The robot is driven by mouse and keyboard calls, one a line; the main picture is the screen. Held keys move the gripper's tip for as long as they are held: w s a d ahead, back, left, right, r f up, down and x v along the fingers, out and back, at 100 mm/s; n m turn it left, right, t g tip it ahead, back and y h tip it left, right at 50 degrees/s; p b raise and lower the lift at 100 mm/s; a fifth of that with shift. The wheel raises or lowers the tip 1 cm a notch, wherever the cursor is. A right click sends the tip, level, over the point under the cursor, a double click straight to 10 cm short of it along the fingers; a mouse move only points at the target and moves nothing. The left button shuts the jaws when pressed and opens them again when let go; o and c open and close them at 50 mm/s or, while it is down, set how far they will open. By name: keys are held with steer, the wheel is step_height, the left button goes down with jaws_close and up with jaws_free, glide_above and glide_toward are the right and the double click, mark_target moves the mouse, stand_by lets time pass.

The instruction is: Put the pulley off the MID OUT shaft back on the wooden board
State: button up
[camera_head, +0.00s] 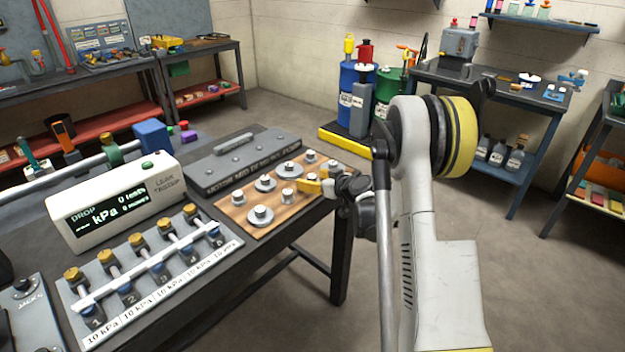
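The wooden board (228,208) lies near the right edge of the dark table, with several silver round pulleys on it. One pulley (262,215) sits near its front corner and another (265,183) farther back. My gripper (318,187) is low at the board's right side, with a yellow part over the edge. Its fingertips and anything between them are not clear.
A white pressure display (117,210) and a manifold with brass-topped fittings (150,275) stand left of the board. A dark bench (490,85) is at the back right. Floor right of the table is clear.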

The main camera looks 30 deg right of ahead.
steer(key=shift+s+r, duration=0.1)
steer(key=shift+r, duration=0.15)
steer(key=p+v, duration=0.5)
steer(key=v, duration=0.7)
steer(key=s+a+r+g, duration=0.2)
steer(key=s+a+r, duration=0.25)
steer(key=a, duration=0.35)
steer(key=s+a+r+g, duration=0.2)
steer(key=s+a+r, duration=0.1)
steer(key=a+r, duration=0.4)
steer(key=s+a+m+g+h, duration=0.1)
steer(key=s+a, duration=0.3)
steer(key=s, duration=0.6)
steer(key=s+a+r+g+h, duration=0.1)
steer(key=s+a, duration=0.3)
steer(key=s, duration=0.6)
steer(key=shift+m+g, duration=0.3)
steer(key=shift+m, duration=0.1)
